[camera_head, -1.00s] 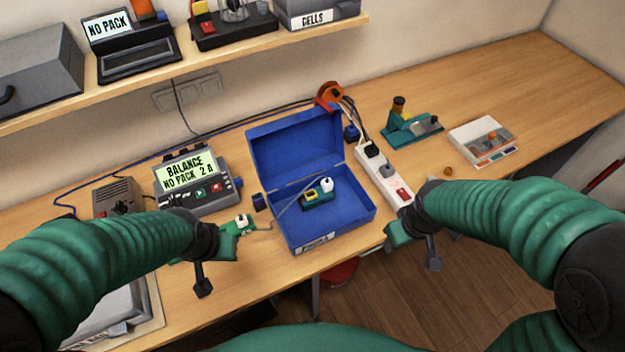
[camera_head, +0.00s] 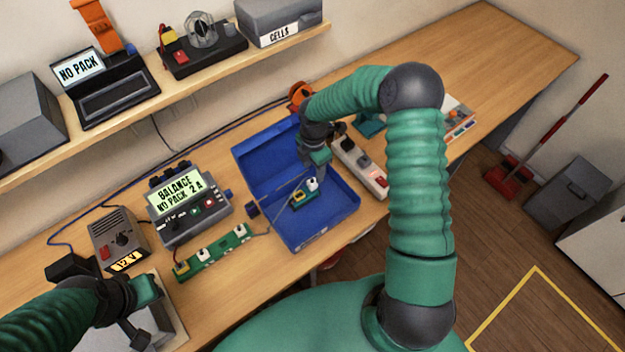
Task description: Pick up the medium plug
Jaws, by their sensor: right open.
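The open blue box (camera_head: 342,213) stands mid-bench with its lid tilted back. In it lies a small teal-and-yellow part with a white piece (camera_head: 303,194), and a thin grey lead runs from it over the box's left side. A green board (camera_head: 213,252) with several pale sockets lies left of the box. I cannot tell which small piece is the medium plug. My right gripper (camera_head: 317,168) is open and points down over the box, just above the small part; its arm hides the bench behind. My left gripper (camera_head: 148,292) is at lower left, its jaws unclear.
A balance charger (camera_head: 188,205) and a grey power supply (camera_head: 117,240) stand on the left. A white power strip (camera_head: 372,178) is right of the box. A shelf (camera_head: 200,87) with equipment runs above the bench. The far right of the bench is clear.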

